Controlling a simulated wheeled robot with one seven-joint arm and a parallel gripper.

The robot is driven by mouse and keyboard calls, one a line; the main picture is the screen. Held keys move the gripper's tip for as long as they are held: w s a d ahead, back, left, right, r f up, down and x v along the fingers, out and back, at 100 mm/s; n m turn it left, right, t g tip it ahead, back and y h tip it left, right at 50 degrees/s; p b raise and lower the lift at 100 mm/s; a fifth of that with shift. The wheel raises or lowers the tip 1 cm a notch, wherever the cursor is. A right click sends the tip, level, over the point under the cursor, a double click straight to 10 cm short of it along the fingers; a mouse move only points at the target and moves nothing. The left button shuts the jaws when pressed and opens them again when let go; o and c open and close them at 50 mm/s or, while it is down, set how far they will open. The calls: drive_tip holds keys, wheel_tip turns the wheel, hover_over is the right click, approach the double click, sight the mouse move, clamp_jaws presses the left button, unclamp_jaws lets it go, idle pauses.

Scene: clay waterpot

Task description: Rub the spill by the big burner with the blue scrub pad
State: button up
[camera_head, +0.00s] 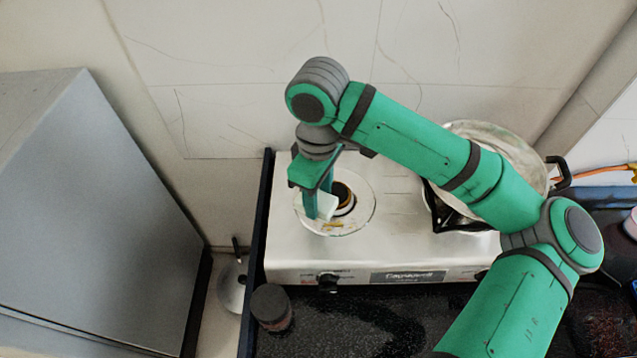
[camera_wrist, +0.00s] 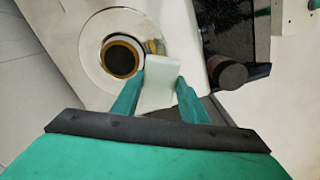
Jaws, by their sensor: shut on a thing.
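My gripper (camera_head: 319,204) is over the left side of the stove, shut on a scrub pad (camera_head: 327,206) that looks pale, almost white, rather than blue. In the wrist view the pad (camera_wrist: 160,82) sits between the two green fingers. The burner (camera_wrist: 121,59) is a dark disc with a brass-coloured ring in a round shiny plate. A yellow-brown spill (camera_wrist: 156,47) lies beside it, just past the pad's far edge; it also shows at the plate's front in the head view (camera_head: 333,226). I cannot tell whether the pad touches the plate.
A large pan (camera_head: 497,140) stands on the stove's right side, partly behind my arm. The steel stove top (camera_head: 395,215) is bare between them. A dark-lidded jar (camera_head: 271,306) stands at the front left. A grey cabinet (camera_head: 95,200) is at the left, and a tiled wall is behind.

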drive_tip(key=shift+f, duration=2.85)
drive_tip(key=shift+f, duration=1.2)
drive_tip(key=shift+d, duration=0.15)
drive_tip(key=shift+d+r, duration=0.1)
drive_tip(key=shift+d, duration=3.3)
drive_tip(key=c, duration=0.4)
drive_tip(key=shift+o, duration=0.2)
drive_tip(key=shift+d, duration=0.8)
drive_tip(key=shift+a, duration=0.1)
